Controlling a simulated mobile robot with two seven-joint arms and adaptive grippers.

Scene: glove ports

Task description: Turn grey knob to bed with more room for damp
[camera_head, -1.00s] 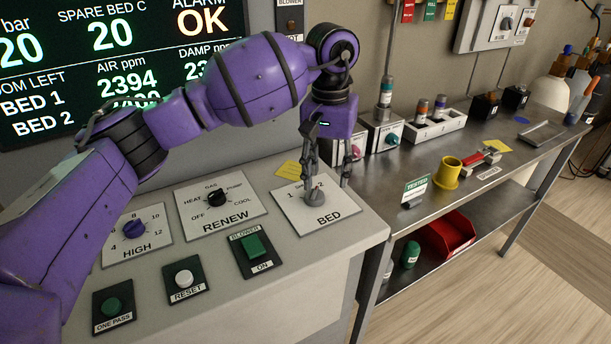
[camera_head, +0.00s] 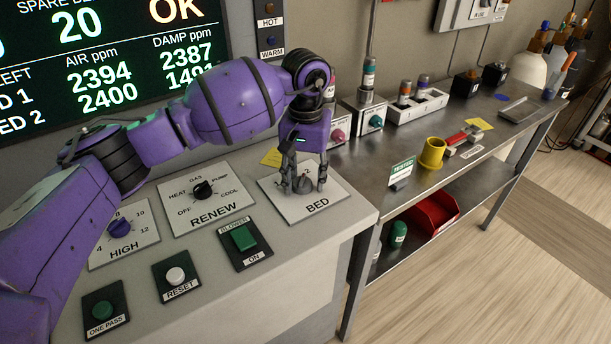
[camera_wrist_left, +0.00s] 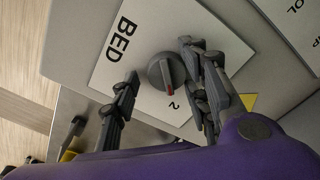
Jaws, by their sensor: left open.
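The grey knob (camera_head: 304,185) stands on the white BED plate (camera_head: 318,202). My left gripper (camera_head: 305,182) is open and low over it, with one finger on each side in the head view. The left wrist view shows the knob (camera_wrist_left: 167,72) between the spread fingers (camera_wrist_left: 160,92), with a gap to the left finger; contact on the right is unclear. The display (camera_head: 110,50) shows BED rows under LEFT: air 2394 and 2400, damp 2387 and about 1491. My right gripper is not in view.
The RENEW knob (camera_head: 203,189), blue HIGH knob (camera_head: 120,228), green BLOWER button (camera_head: 244,238), white RESET button (camera_head: 176,275) and green ONE PASS button (camera_head: 103,310) share the panel. A metal bench (camera_head: 355,165) with a yellow cup (camera_head: 432,153) stands to the right.

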